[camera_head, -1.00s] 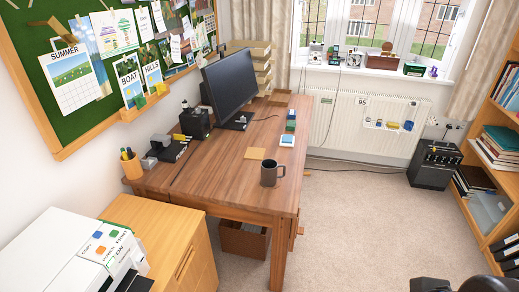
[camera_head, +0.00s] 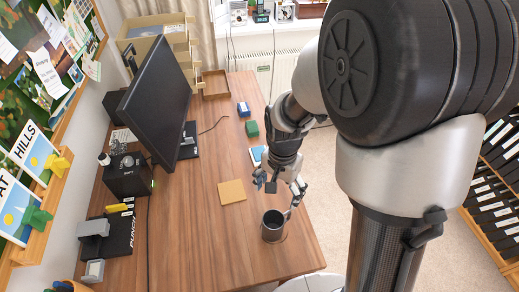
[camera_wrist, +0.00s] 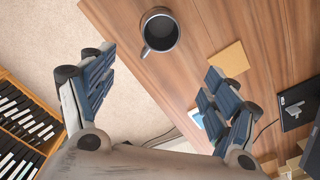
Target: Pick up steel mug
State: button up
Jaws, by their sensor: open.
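The steel mug (camera_head: 272,228) is dark grey and stands upright on the wooden desk (camera_head: 200,255), near its right edge. Its handle points toward my gripper. In the wrist view the mug (camera_wrist: 160,32) shows from above at the top, just beyond and between the fingertips, with its handle toward me. My gripper (camera_head: 281,188) is open and empty, its fingers spread on the mug's far side in the head view. In the wrist view the gripper's (camera_wrist: 156,66) blue-padded fingers are wide apart, with no visible contact with the mug.
A tan square pad (camera_head: 232,191) lies left of the gripper. A monitor (camera_head: 155,100), a black box (camera_head: 128,175) and a hole punch (camera_head: 115,235) occupy the desk's left side. Desk around the mug is clear.

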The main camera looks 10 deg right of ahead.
jog(key=b, duration=0.4)
send_over(275, 219)
jog(key=s, duration=0.2)
jog(key=f, duration=1.2)
jog(key=shift+s+a, duration=0.15)
jog(key=shift+a, duration=0.15)
jog(key=shift+a+f+b, duration=0.15)
jog(key=shift+f+b, duration=1.3)
jog(key=shift+f, duration=1.5)
jog(key=shift+r, duration=0.1)
jog(key=c, duration=1.2)
